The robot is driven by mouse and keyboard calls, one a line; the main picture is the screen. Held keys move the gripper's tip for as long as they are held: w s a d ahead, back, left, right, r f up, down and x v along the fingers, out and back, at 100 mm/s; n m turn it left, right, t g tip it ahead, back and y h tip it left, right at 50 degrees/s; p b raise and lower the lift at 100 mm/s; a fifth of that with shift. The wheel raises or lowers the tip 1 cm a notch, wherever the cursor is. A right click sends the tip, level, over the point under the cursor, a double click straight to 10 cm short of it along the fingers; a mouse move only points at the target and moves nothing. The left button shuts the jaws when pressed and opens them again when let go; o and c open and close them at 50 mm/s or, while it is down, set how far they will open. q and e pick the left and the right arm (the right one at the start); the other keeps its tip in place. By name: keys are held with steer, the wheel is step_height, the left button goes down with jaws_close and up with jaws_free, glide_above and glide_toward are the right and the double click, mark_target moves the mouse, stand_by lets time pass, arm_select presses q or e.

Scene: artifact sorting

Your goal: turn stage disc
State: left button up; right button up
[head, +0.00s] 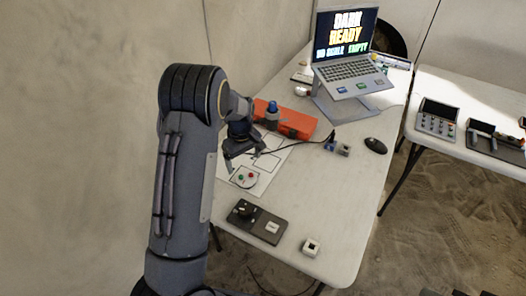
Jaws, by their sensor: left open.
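A small pale disc (245,178) with green and red spots lies on a white marked sheet (272,160) on the table. It looks like the stage disc, but its fine detail is too small to tell. My left gripper (243,162) is open, its fingers spread, pointing down just behind the disc in the head view. No object shows between the fingers. I cannot tell whether a fingertip touches the sheet. My right gripper is out of view.
An orange case (296,123) lies behind my gripper. A laptop (345,70) on a stand, a black mouse (375,145) and a cable are farther right.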

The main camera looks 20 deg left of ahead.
mark_target(246, 177)
arm_select(q)
steer(key=shift+w+f, duration=0.15)
steer(key=shift+f, duration=0.05)
step_height(246, 177, down, 7)
steer(key=shift+f+p, duration=0.2)
steer(key=shift+p, duration=0.25)
steer(key=c, duration=1)
steer(key=shift+m+b, duration=0.5)
steer(key=shift+m, duration=0.1)
